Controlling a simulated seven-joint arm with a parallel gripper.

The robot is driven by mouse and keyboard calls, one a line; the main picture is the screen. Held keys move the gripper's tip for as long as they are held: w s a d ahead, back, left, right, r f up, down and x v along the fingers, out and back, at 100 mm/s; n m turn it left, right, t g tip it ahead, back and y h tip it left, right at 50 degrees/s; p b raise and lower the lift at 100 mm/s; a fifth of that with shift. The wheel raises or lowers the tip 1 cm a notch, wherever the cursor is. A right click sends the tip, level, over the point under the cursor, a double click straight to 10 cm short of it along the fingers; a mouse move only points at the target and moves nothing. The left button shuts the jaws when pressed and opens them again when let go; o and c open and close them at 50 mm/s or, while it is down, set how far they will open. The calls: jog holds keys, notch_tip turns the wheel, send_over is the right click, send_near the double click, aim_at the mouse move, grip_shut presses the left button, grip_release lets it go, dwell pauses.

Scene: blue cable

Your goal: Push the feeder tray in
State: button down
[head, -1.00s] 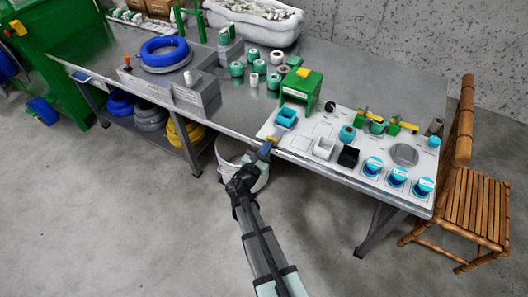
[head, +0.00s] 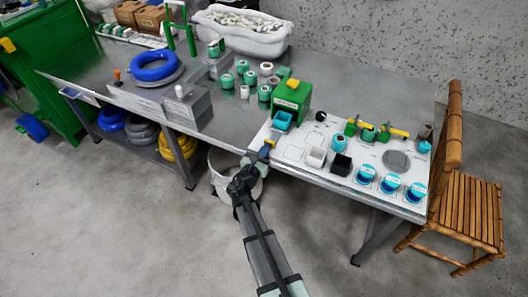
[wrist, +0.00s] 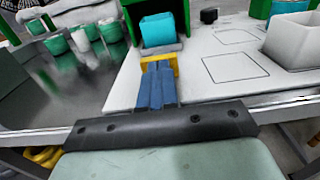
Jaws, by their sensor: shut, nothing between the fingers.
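The green feeder (head: 291,95) stands on the white board at the back left. Its teal feeder tray (head: 282,121) sticks out at the front, toward me. The tray also shows in the wrist view (wrist: 158,32), under the green housing and straight ahead of my fingers. My gripper (head: 270,143) is shut and empty, with blue fingers and yellow tips. It is low over the board's front left edge, in front of the tray. In the wrist view the tips (wrist: 159,62) are just short of the grey block below the tray; I cannot tell whether they touch.
A white cup (head: 316,157) and a black cup (head: 341,165) stand to the right on the white board (head: 294,153). Several green-and-white spools (head: 249,77) stand on the metal bench to the left. A white bucket (head: 222,185) is on the floor below.

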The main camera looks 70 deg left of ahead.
jog(key=v, duration=1.4)
notch_tip(320, 180, up, 7)
jog(key=w+m+h, duration=0.1)
jog(key=m, duration=0.1)
jog(key=shift+w+a+f+n+g+h, duration=0.25)
jog(key=shift+w+a+f+n+g, duration=0.15)
jog(key=shift+w+a+f, duration=0.9)
jog(key=shift+w+a+f+n+g+h, duration=0.35)
jog(key=shift+w+a+f, duration=0.45)
jog(key=shift+w+a, duration=1)
jog(key=shift+w+a+f+n+g+h, duration=0.1)
jog(key=shift+w+a+f+n+g, duration=0.25)
jog(key=shift+w+a+f, duration=1.15)
jog(key=shift+s+a+r, duration=0.3)
jog(key=shift+a+r, duration=0.05)
jog(key=shift+r, duration=0.1)
